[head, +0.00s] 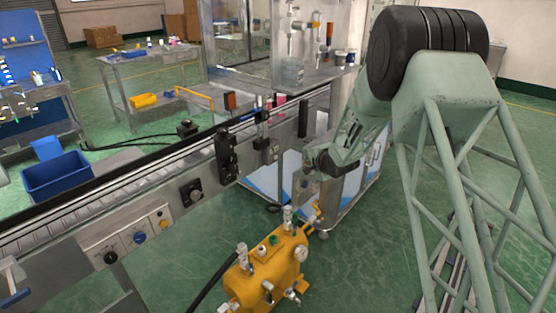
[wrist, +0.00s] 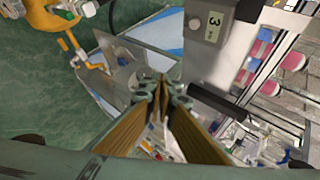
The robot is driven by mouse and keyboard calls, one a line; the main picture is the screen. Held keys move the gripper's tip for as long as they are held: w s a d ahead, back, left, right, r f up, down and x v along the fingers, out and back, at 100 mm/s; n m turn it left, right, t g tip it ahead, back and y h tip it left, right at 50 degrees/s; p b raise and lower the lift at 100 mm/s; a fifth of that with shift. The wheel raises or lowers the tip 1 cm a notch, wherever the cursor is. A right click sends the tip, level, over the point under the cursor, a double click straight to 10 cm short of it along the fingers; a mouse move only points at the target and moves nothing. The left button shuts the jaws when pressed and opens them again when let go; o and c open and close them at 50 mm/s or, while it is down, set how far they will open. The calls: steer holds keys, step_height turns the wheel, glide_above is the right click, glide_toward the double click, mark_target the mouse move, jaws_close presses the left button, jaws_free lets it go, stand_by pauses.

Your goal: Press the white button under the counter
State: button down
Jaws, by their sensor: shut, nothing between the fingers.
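A grey box (wrist: 212,50) with a white counter window (wrist: 214,25) showing a "3" turned on its side is in the upper middle of the wrist view. A small pale round spot (wrist: 208,36), likely the white button, sits beside the digit on the same face. My gripper (wrist: 162,84) is shut and empty. Its fingertips show below and left of the box in the picture, apart from the button. In the head view my gripper (head: 312,163) is at the conveyor's far end, partly hidden by my arm; I cannot make out the button there.
A conveyor (head: 150,185) with a control panel (head: 128,243) runs diagonally across the head view. A yellow machine (head: 268,262) with gauges and fittings stands on the floor in front. A clear-walled cabinet (head: 270,50) stands behind. Pink-topped items (wrist: 262,48) are beside the grey box.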

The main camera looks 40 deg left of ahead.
mark_target(276, 157)
steer(key=shift+y, duration=0.3)
steer(key=shift+s+a+f, duration=0.5)
steer(key=shift+a+f, duration=0.3)
steer(key=shift+s+a+f, duration=0.45)
steer(key=shift+a+f, duration=0.3)
steer(key=shift+a, duration=0.15)
steer(key=a, duration=0.8)
steer(key=shift+s+a, duration=0.2)
steer(key=shift+a+p, duration=0.7)
steer(key=shift+a, duration=0.2)
stand_by(2.0)
steer(key=shift+d, duration=0.25)
steer(key=shift+d+p, duration=0.35)
steer(key=shift+d, duration=0.3)
